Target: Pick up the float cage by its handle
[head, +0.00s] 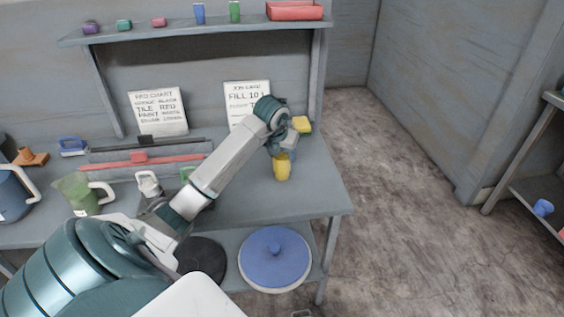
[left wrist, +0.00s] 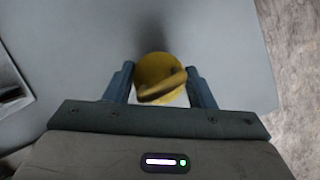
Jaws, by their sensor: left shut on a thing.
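A yellow rounded thing, which I take to be the float cage (head: 282,170), is at the right end of the workbench, below my left gripper (head: 289,152). In the left wrist view, the float cage (left wrist: 158,69) has a round yellow top with a curved handle across it, between the two dark blue fingers of my left gripper (left wrist: 160,88). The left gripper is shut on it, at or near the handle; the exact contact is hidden. I cannot tell whether its base touches the bench. My right gripper is not in view.
Two signs stand at the back, under a shelf (head: 180,32). A blue round lid (head: 274,257) lies below.

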